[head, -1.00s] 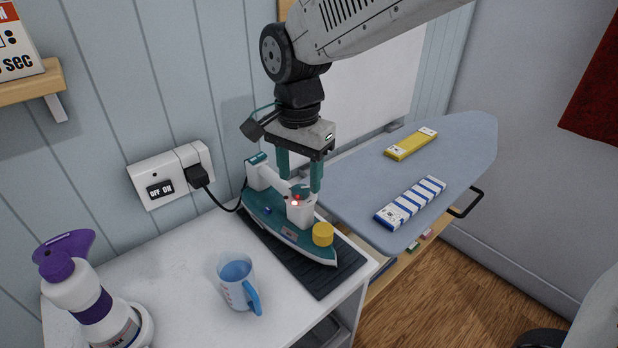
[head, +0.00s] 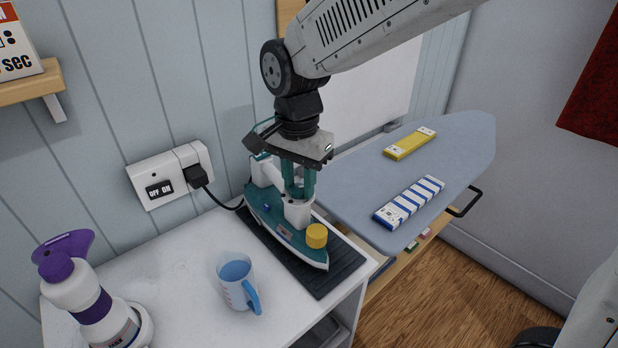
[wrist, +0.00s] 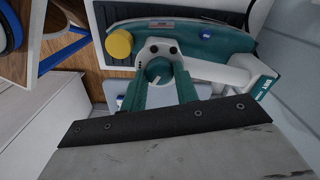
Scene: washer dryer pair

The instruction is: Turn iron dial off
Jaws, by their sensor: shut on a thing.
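The teal and white iron (head: 283,228) lies on a dark ribbed mat (head: 335,268) on the white counter, its yellow cap (head: 316,236) near the nose. In the wrist view the iron (wrist: 205,45) runs across the top. Its small pale dial (wrist: 158,70) sits on the rounded white housing (wrist: 158,48). My gripper (head: 298,194) reaches down onto this housing from above. In the wrist view the teal fingers of my gripper (wrist: 160,76) stand on both sides of the dial, shut on it. The dial's mark is too small to read, and the fingers hide the dial in the head view.
A blue measuring cup (head: 238,283) and a purple-topped spray bottle (head: 88,300) stand on the counter. A wall socket (head: 170,176) holds the plug and cord. The ironing board (head: 460,150) at right carries a yellow block (head: 410,144) and a blue-striped block (head: 408,203).

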